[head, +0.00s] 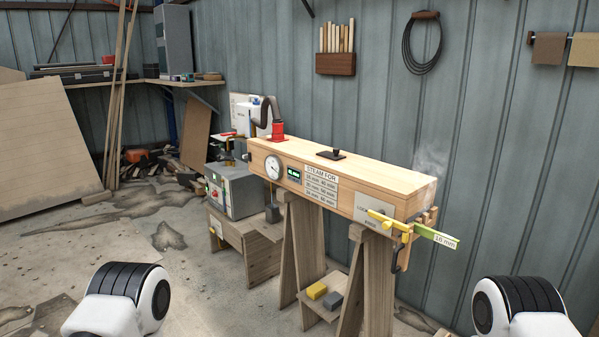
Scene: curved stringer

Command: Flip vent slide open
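A long wooden steam box (385,179) stands on wooden trestles in front of the wall. A small black plate with an upright knob (332,154) sits on its top face and may be the vent slide; whether it is open or shut is too small to tell. A dial gauge (273,167), a green display (294,174) and a "STEAM FOR" label (320,186) are on the front side. Steam rises at the right end. Only rounded black and white links of my two arms show at the lower left and lower right; both grippers are out of view.
A yellow lever (389,220) and a green "16 mm" tag (437,237) stick out at the box's right end. A red fitting (277,131) is at the left end. A grey steam generator (235,189) stands to the left. Floor in front is mostly clear.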

